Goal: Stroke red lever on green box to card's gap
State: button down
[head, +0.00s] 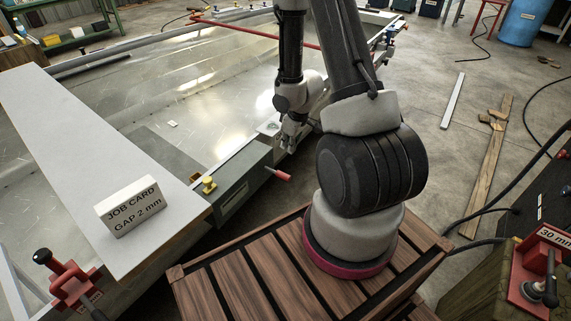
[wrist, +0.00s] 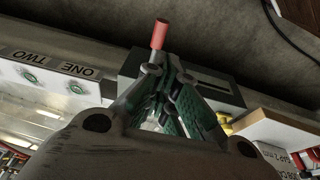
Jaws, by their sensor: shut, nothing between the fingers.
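In the wrist view the red lever (wrist: 159,36) stands just beyond my fingertips, with the box (wrist: 215,88) behind. My gripper (head: 290,138) is shut and empty, above the lever in the head view. In the wrist view my gripper (wrist: 157,70) points at the lever's base; I cannot tell whether it touches. The white card (head: 130,207) reads "JOB CARD GAP 2 mm" and stands on a pale board.
A yellow knob (head: 209,185) sits by the box. A red clamp (head: 70,279) is at the lower left. My arm covers part of the hull edge.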

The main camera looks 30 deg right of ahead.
jog(key=shift+w+a+r+t, duration=0.2)
jog(key=shift+w+t, duration=0.1)
jog(key=shift+w, duration=0.2)
send_near(279, 172)
jog(key=x, duration=0.5)
jog(key=shift+f, duration=0.2)
jog(key=shift+w+f, duration=0.1)
jog(key=shift+f, duration=0.35)
jog(key=shift+f, duration=0.1)
